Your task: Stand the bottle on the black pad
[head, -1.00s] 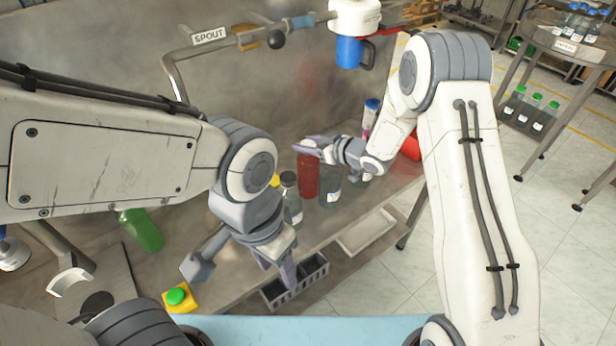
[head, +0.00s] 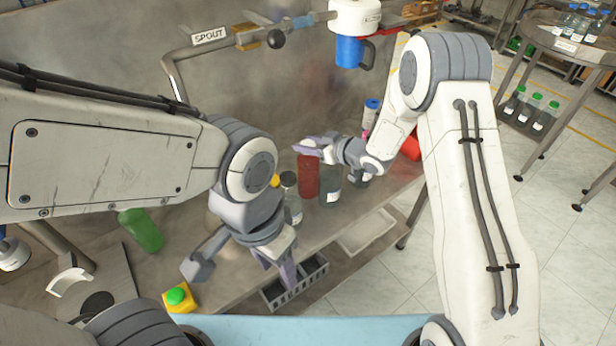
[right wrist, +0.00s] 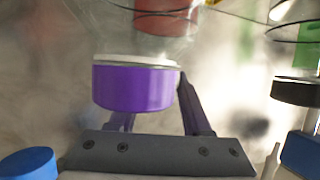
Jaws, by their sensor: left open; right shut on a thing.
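The black pad (head: 98,304) is a dark round disc on a grey plate at the lower left of the head view. In the right wrist view, a purple-capped bottle (right wrist: 133,86) with a clear body lies at the fingers of my right gripper (right wrist: 160,112). That gripper is shut on it; the cap hides part of the fingers. In the head view, my right gripper (head: 308,146) is beside the red bottle (head: 308,176), and my arm hides the purple cap. My left gripper (head: 284,272) is open and empty, above the dark crate, well right of the pad.
A green bottle (head: 142,230) leans or lies behind the pad. A yellow box with a green button (head: 176,297) is right of the pad. A dark crate (head: 298,284) and a pale tray (head: 366,234) are at the front edge. A spout pipe stands behind.

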